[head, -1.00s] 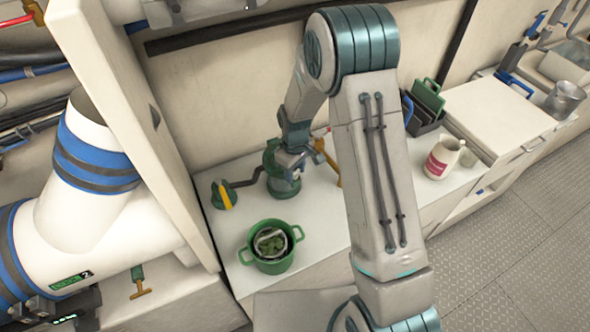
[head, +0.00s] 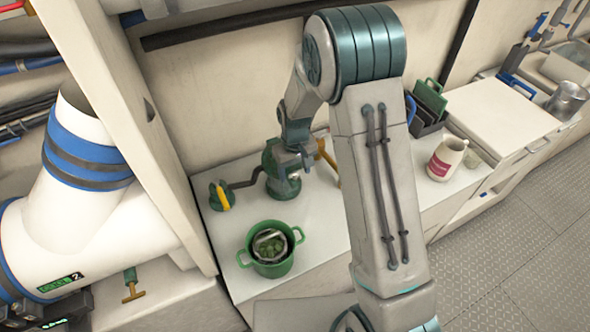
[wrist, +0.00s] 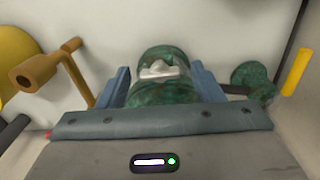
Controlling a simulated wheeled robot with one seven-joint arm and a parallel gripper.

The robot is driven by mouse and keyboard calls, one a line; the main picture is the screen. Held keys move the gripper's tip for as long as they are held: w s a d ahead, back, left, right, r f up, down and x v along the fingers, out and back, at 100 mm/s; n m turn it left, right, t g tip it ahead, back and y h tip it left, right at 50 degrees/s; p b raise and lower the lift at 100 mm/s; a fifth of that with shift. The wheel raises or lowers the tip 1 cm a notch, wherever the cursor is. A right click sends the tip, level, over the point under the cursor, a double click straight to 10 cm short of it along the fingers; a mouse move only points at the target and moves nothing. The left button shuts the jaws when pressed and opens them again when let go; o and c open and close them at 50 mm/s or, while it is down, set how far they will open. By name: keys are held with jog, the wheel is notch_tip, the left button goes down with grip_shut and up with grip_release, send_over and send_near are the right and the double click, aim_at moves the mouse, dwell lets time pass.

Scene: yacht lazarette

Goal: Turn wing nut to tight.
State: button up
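A small silver wing nut (wrist: 160,71) sits on top of a green, weathered cylindrical housing (wrist: 160,92) in the wrist view. The housing also shows in the head view (head: 283,186), standing on the white counter below my gripper. My gripper (wrist: 162,84) is open. Its two blue fingers lie to the left and right of the wing nut, with gaps between them and the nut. In the head view my gripper (head: 295,165) is over the housing's top and hides the nut. I cannot tell how tight the nut is.
A green pot (head: 268,267) stands in front of the housing. A yellow-and-green handled fitting (head: 222,196) is to its left, joined by a dark pipe. A brass pipe (wrist: 75,78) rises close by in the wrist view. A white jug (head: 446,158) stands farther right.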

aim_at(295, 172)
notch_tip(295, 172, up, 14)
jog(key=b, duration=0.1)
jog(key=shift+b, duration=0.35)
jog(key=shift+f, duration=0.1)
dwell(0.5)
jog(key=s+d+r+m+t, duration=0.1)
jog(key=s+d+r, duration=0.1)
jog(key=s, duration=0.5)
jog(key=s+d+r+m+t, duration=0.1)
jog(key=s+d+r+m, duration=0.1)
jog(key=s+d, duration=0.3)
jog(key=s+d+r+m+t, duration=0.1)
jog(key=s+d+r, duration=0.2)
jog(key=s, duration=0.8)
jog(key=shift+d, duration=0.5)
